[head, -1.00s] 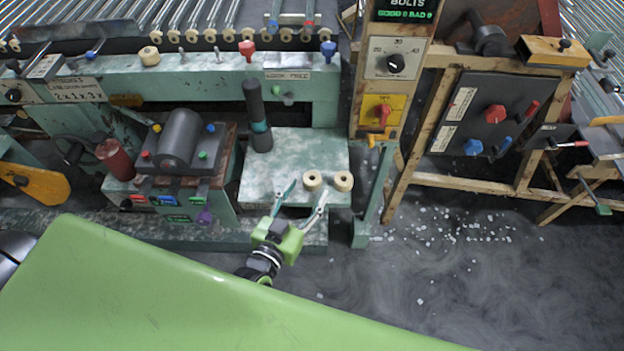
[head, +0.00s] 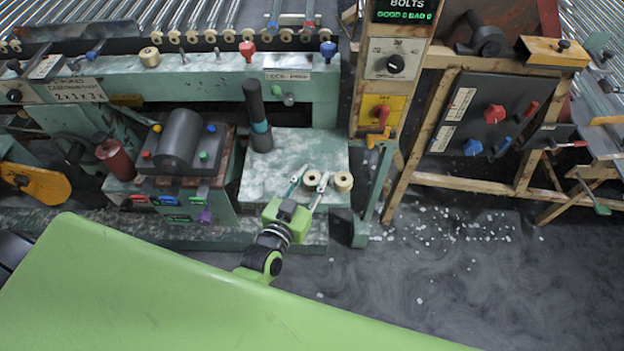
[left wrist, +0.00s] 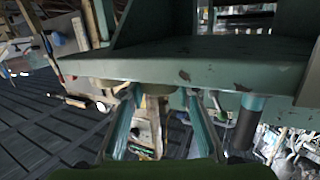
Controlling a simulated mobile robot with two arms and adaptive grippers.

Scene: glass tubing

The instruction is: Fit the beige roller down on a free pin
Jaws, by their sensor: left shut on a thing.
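Two beige rollers stand side by side near the front edge of the green table plate (head: 275,180). My left gripper (head: 309,181) reaches in from the front and is shut on the left beige roller (head: 312,177), one finger on each side. The other beige roller (head: 343,181) stands free just to its right. In the left wrist view the held roller (left wrist: 158,89) shows partly behind the plate edge, between the fingers. On the green rail at the back, two bare pins show: the left pin (head: 182,57) and the right pin (head: 217,56). My right gripper is out of view.
Another beige roller (head: 150,56) sits on the rail, left of the bare pins. A red knob (head: 247,50) stands to their right. A dark upright post (head: 256,105) rises from the plate's back left. A machine with a grey cylinder (head: 180,138) stands left of the plate.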

